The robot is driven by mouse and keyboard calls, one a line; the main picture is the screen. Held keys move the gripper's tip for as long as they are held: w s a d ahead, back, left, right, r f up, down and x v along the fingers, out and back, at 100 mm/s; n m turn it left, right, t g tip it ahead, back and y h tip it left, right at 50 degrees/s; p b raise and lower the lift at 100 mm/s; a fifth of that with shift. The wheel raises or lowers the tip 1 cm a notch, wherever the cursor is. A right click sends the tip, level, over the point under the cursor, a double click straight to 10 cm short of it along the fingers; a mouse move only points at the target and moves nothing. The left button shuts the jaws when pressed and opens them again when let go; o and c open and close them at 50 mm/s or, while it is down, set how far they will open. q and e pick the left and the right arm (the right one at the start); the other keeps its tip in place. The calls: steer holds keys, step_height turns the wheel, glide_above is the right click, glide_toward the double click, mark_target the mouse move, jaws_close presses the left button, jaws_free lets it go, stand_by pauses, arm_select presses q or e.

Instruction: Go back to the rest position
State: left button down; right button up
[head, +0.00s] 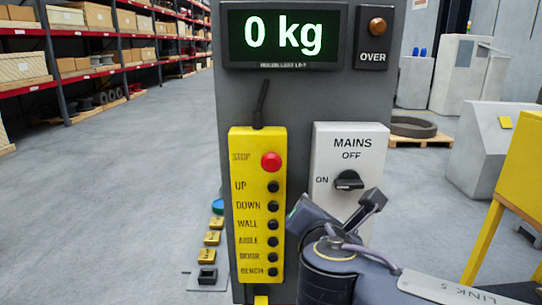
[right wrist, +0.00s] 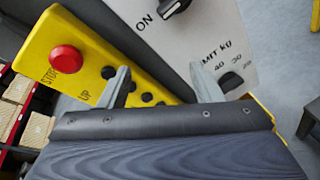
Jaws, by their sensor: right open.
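My right arm comes in from the right in the head view, in front of the lower part of the grey panel (head: 300,100). In the right wrist view the two fingers of my right gripper (right wrist: 163,86) stand apart with nothing between them. They are near the yellow pendant (right wrist: 90,45) and the white mains box (right wrist: 205,40), and I cannot tell if they touch either. In the head view the yellow pendant (head: 257,145) has a red stop button and several black buttons. The mains box (head: 335,140) has a black knob (head: 349,180). My left gripper is out of view.
A display (head: 283,36) reads 0 kg, beside an amber OVER lamp (head: 377,26). Shelves with boxes (head: 85,62) stand at the left. A yellow frame (head: 518,170) and a grey cabinet (head: 490,150) stand at the right. The floor (head: 130,190) left of the panel is mostly clear.

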steer(key=s+d+f+m+g, duration=0.3)
steer(key=s+d+f+m, duration=0.1)
steer(key=d+f+m, duration=0.25)
steer(key=s+d+f+m+g, duration=0.4)
steer(key=d+f+m, duration=0.2)
steer(key=d+f, duration=0.15)
steer(key=s+a+f+m+g+y, duration=0.1)
steer(key=s+f+m+y, duration=0.2)
steer(key=s+m, duration=0.4)
steer(key=s+a+f+m+g+y, duration=0.1)
steer(key=s+f+m, duration=0.3)
steer(key=m, duration=0.6)
steer(key=s+y, duration=0.1)
steer(key=s, duration=0.1)
steer(key=shift+s+f+y, duration=0.25)
steer(key=shift+s+y, duration=0.1)
steer(key=shift+y, duration=0.05)
